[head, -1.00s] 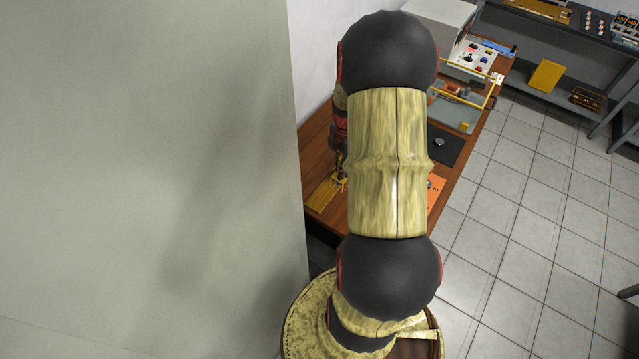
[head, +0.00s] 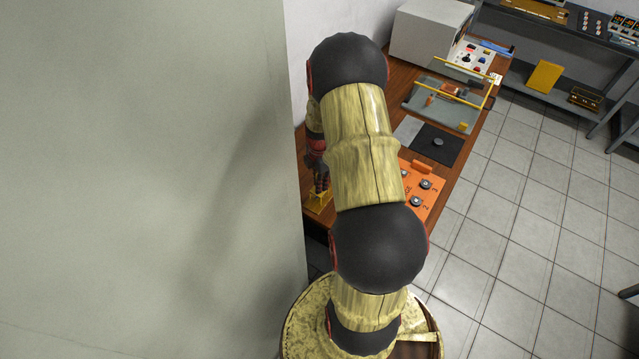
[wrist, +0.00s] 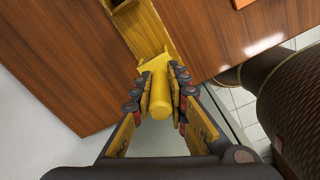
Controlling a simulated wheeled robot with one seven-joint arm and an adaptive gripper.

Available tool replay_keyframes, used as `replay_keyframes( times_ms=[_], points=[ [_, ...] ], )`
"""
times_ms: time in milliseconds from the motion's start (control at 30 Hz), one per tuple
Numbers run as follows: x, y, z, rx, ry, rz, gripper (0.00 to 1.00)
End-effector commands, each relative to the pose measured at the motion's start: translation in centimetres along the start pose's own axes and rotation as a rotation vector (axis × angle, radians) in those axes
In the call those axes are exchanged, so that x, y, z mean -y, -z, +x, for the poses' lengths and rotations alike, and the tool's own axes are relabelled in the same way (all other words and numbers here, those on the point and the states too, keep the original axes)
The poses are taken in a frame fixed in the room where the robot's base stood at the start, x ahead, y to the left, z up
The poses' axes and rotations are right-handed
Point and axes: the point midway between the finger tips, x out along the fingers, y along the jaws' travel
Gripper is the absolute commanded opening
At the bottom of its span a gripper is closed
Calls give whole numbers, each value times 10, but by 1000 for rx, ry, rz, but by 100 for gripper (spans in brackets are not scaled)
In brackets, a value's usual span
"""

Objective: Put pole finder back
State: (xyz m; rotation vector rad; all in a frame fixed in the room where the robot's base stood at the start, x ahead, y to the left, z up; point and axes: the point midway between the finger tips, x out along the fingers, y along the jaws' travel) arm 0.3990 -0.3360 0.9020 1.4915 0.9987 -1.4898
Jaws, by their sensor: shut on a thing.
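My gripper (wrist: 160,88) is shut on the yellow pole finder (wrist: 160,100), a short cylinder with a wider flat end, seen in the wrist view. A yellow holder (wrist: 150,32) lies on the brown table just beyond the pole finder's wide end. It has a dark opening at its far end. I cannot tell whether pole finder and holder touch. In the head view my gripper (head: 321,182) is at the table's left edge, above yellow parts (head: 318,203), partly hidden by my arm.
An orange board (head: 424,192) with round grey pieces lies to the right of my arm. Behind it are a black mat (head: 440,146), a tray with a yellow bar (head: 440,105) and a grey box (head: 428,35). A pale wall panel (head: 140,180) fills the left.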

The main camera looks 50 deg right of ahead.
Motion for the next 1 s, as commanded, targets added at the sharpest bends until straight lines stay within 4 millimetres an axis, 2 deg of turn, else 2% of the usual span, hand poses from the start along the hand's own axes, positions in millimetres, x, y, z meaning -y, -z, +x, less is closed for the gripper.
replay_keyframes(
  times_ms=[233, 267, 567, 867, 1000],
  points=[
    [0, 0, 3, 0, 0, 0, 0],
    [0, 0, 3, 0, 1, 0, 16],
    [0, 0, 2, 0, 0, 0, 33],
    [0, 0, 1, 0, 0, 0, 34],
    [0, 0, -8, 1, -2, 0, 34]
  ],
)
